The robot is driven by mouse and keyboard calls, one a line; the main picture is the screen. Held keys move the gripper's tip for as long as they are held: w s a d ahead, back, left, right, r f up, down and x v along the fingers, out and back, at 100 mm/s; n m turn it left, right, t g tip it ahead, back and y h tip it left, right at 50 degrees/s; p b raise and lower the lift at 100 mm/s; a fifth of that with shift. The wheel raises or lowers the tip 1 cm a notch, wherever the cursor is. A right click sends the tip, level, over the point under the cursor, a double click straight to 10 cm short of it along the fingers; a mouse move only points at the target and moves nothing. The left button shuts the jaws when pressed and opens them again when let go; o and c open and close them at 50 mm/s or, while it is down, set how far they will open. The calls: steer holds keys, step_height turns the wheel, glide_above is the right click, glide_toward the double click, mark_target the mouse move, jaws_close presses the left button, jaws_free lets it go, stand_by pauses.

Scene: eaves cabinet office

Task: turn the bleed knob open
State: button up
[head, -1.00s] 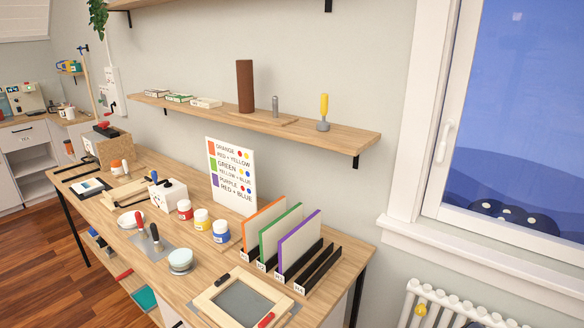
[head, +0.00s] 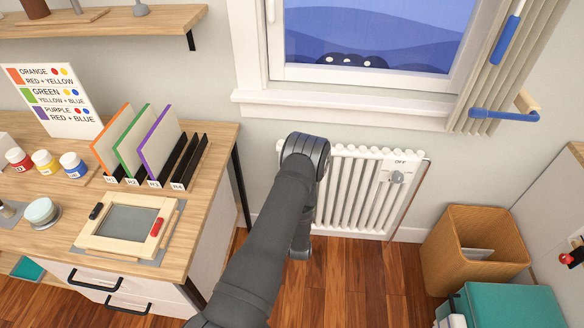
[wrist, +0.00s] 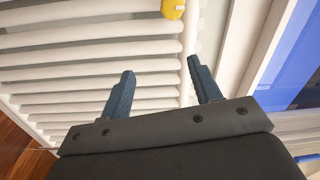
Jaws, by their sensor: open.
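The bleed knob (wrist: 172,8) is yellow with a pale mark and sits on the white radiator at the top edge of the wrist view, partly cut off. My gripper (wrist: 160,70) has two blue-grey fingers spread apart, with nothing between them. The knob lies beyond the fingertips, apart from them. In the head view my arm covers the left end of the radiator (head: 350,190), and neither the yellow knob nor my fingers can be made out there.
A grey dial (head: 397,177) marked OFF is at the radiator's right end. The window sill (head: 340,112) juts out above. The worktable (head: 215,150) with a panel rack stands left. A wooden bin (head: 470,250) and teal box (head: 510,305) stand right.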

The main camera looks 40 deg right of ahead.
steer(key=a+r+m, duration=0.3)
steer(key=a+m, duration=0.4)
steer(key=m, duration=0.3)
steer(key=x, duration=1.7)
steer(key=shift+f+g, duration=0.3)
steer(key=shift+f, duration=0.15)
steer(key=shift+s+d, duration=0.1)
steer(key=shift+s, duration=0.05)
steer(key=c, duration=1)
